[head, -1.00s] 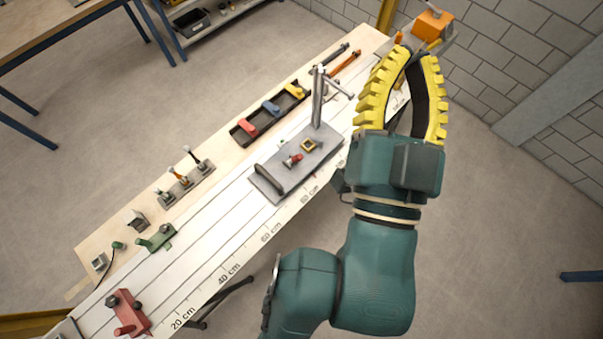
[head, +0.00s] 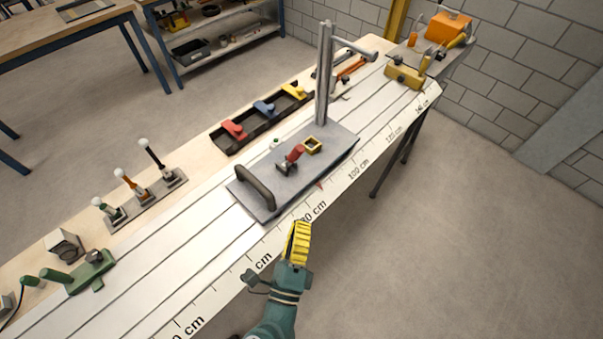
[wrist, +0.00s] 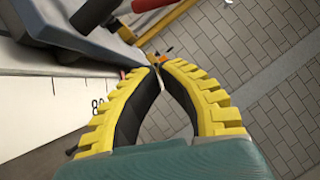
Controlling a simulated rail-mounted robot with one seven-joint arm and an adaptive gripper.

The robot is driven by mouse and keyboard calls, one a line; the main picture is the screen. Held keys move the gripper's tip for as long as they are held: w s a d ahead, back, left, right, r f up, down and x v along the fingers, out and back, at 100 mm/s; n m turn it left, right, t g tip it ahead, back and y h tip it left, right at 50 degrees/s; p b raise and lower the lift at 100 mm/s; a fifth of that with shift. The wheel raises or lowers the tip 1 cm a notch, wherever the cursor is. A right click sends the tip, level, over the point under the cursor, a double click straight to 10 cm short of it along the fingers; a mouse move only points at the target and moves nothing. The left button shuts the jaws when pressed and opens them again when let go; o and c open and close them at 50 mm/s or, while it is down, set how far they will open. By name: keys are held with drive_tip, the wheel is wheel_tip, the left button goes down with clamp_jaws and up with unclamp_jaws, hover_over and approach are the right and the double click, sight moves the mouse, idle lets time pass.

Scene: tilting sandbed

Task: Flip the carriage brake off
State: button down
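The carriage (head: 325,148) is a grey plate on the white rail table, with a dark bar handle (head: 256,187) and a tall grey post (head: 324,75). My gripper (head: 300,226) is at the table's front edge, below and in front of the carriage, apart from the lever. In the wrist view my gripper's yellow fingertips (wrist: 159,65) meet with nothing between them. The plate edge (wrist: 75,45) and part of a red grip (wrist: 146,4) show above.
A centimetre scale (head: 262,260) runs along the front edge. Behind the carriage is a dark tray (head: 250,138) with red, blue and yellow pieces. Upright levers (head: 152,155) and a green clamp (head: 90,272) stand to the left. A yellow block (head: 405,76) is far right.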

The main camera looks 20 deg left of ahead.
sight(292, 157)
drive_tip(key=p+x, duration=0.1)
drive_tip(key=x, duration=0.3)
drive_tip(key=a+x, duration=0.1)
drive_tip(key=x, duration=0.3)
drive_tip(key=a+r+p+x, duration=0.1)
drive_tip(key=x, duration=0.3)
drive_tip(key=shift+s+p, duration=0.15)
drive_tip(key=shift+p, duration=0.2)
drive_tip(key=shift+w+a+r, duration=0.1)
drive_tip(key=shift+w+a, duration=0.15)
drive_tip(key=shift+a, duration=0.15)
drive_tip(key=shift+r, duration=0.1)
drive_tip(key=shift+r+p, duration=0.25)
drive_tip(key=shift+p, duration=0.8)
drive_tip(key=shift+a+f+n, duration=0.1)
drive_tip(key=shift+n, duration=0.2)
drive_tip(key=shift+p, duration=0.35)
